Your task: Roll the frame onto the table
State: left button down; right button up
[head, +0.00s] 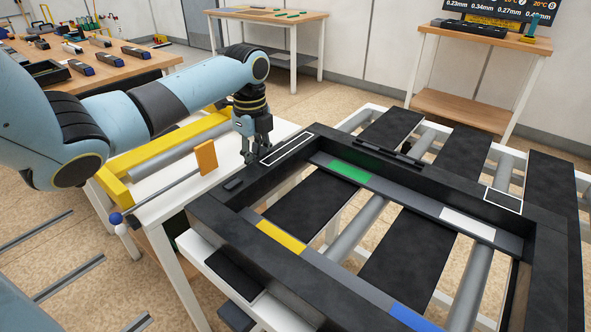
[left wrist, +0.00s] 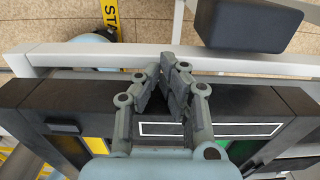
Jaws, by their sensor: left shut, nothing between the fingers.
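The black frame (head: 420,188) lies flat and open in the middle, with green, yellow, white and blue patches on its inner edges. It lies above a white roller table (head: 345,245) with grey rollers and black strips. My left gripper (head: 252,158) is at the frame's far-left corner, beside a white-outlined rectangle (head: 287,148). The left wrist view shows this gripper (left wrist: 160,72) shut and empty, over the frame's bar (left wrist: 75,95). I cannot tell whether the fingers touch the frame. My right gripper is not in view.
A white surface (head: 168,208) with a yellow rail (head: 150,160), an orange block (head: 206,157) and a thin rod (head: 160,193) adjoins the frame's left side. Wooden benches (head: 270,15) stand behind. A tool-covered table (head: 120,66) is at the back left.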

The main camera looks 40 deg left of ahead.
aim_at(276, 163)
pick_arm(q)
jog(key=shift+w+d+b, duration=0.2)
jog(key=shift+d, duration=1.4)
jog(key=shift+w+d+b, duration=0.15)
jog(key=shift+d+b, duration=0.05)
jog(key=shift+d, duration=1.35)
jog(key=shift+w+d+b, duration=0.2)
jog(key=shift+d+b, duration=0.2)
jog(key=shift+d, duration=1.2)
jog(key=shift+w+d+b, duration=0.1)
jog(key=shift+d+b, duration=0.2)
jog(key=shift+d, duration=0.7)
